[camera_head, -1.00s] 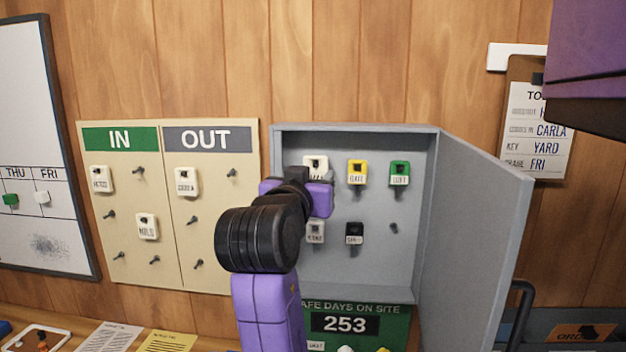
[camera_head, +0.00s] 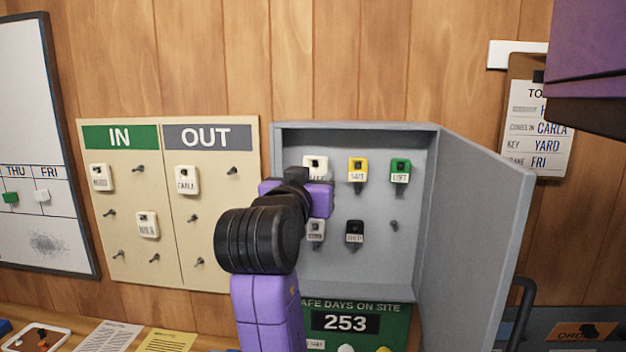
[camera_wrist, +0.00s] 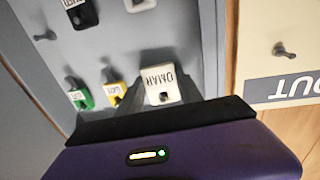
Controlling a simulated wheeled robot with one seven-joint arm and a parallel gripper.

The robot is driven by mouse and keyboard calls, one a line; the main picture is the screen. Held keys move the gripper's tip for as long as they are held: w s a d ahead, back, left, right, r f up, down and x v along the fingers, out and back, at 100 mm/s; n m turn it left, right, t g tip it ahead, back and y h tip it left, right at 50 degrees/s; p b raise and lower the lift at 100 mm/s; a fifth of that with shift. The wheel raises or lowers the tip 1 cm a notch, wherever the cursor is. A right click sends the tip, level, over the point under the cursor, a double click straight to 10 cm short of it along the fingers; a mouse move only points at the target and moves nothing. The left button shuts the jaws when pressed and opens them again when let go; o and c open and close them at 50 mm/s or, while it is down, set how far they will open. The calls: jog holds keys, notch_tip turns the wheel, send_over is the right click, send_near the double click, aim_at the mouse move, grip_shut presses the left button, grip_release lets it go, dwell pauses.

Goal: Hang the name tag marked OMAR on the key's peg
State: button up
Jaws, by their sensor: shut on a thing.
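The white name tag marked OMAR (camera_wrist: 161,89) is at the fingertips of my gripper (camera_wrist: 148,108) in the wrist view, its lettering upside down. My gripper is shut on it, in front of the upper left of the open grey key cabinet (camera_head: 349,272). In the head view a white tag (camera_head: 316,163) shows just beyond my gripper (camera_head: 297,188); its lettering is partly covered and I cannot tell its name. A pale key tag (camera_head: 316,232) hangs below it, partly covered, its word unclear. I cannot see whether the OMAR tag is on a peg.
A yellow key tag (camera_head: 358,170), a green one (camera_head: 400,171) and a black one (camera_head: 354,231) hang in the cabinet beside a bare peg (camera_head: 394,225). The cabinet door (camera_head: 475,240) stands open. The IN/OUT board (camera_head: 228,265) is at left. The clipboard (camera_head: 540,130) reads KEY YARD.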

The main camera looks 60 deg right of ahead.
jog(key=o, duration=1.2)
jog(key=shift+a, duration=0.1)
